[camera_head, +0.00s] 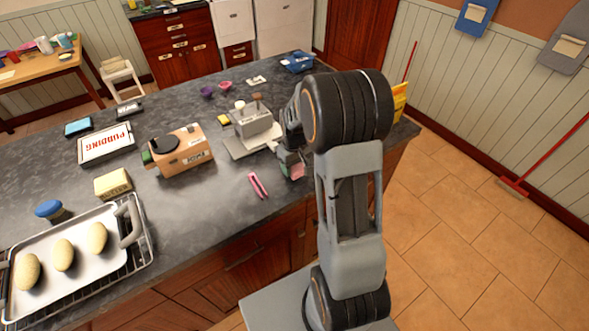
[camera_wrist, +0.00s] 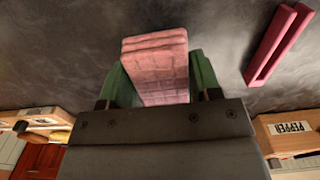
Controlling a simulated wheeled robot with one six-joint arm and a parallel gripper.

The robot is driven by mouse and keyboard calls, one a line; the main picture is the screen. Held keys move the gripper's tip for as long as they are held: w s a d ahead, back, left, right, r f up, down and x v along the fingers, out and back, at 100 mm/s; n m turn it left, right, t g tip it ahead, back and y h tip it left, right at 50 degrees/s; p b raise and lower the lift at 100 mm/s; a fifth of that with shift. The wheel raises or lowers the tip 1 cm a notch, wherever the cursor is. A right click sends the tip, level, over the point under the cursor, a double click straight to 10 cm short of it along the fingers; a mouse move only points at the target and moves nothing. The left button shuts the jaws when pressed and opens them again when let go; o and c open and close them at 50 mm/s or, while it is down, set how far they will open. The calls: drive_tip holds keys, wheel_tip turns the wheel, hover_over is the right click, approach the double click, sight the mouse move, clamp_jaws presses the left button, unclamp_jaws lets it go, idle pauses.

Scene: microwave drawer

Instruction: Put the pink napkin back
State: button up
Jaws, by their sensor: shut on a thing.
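The pink napkin (camera_wrist: 156,60) is a folded stack with a checked pattern. In the wrist view it stands between the green fingers of my gripper (camera_wrist: 158,85), which is shut on it. In the head view the pink napkin (camera_head: 297,172) shows as a small pink patch below my gripper (camera_head: 291,160), near the counter's front edge. My arm hides part of the counter there. I cannot tell whether the napkin touches the counter.
Pink tongs (camera_head: 258,185) lie left of my gripper. A grey holder (camera_head: 252,122) stands behind it, beside a tan box (camera_head: 180,150) with a black round top. A tray (camera_head: 118,253) of bread rolls is front left. Bare counter (camera_head: 215,195) lies between.

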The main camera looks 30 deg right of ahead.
sight(294, 167)
drive_tip(key=shift+f, duration=1.15)
drive_tip(key=shift+f, duration=0.15)
drive_tip(key=o, duration=0.9)
drive_tip(key=shift+r, duration=0.7)
wheel_tip(294, 167, up, 12)
drive_tip(key=b, duration=0.1)
drive_tip(key=s+a+r+t, duration=0.1)
drive_tip(key=s+a, duration=0.2)
drive_tip(key=s, duration=0.2)
drive_tip(key=s+a+r+m+t, duration=0.1)
drive_tip(key=s+a+r+t, duration=0.1)
drive_tip(key=s, duration=0.3)
drive_tip(key=s+a+r+t, duration=0.1)
drive_tip(key=s+a+r, duration=0.1)
drive_tip(key=s+a, duration=0.2)
drive_tip(key=shift+s+a+t, duration=0.3)
drive_tip(key=shift+s, duration=0.45)
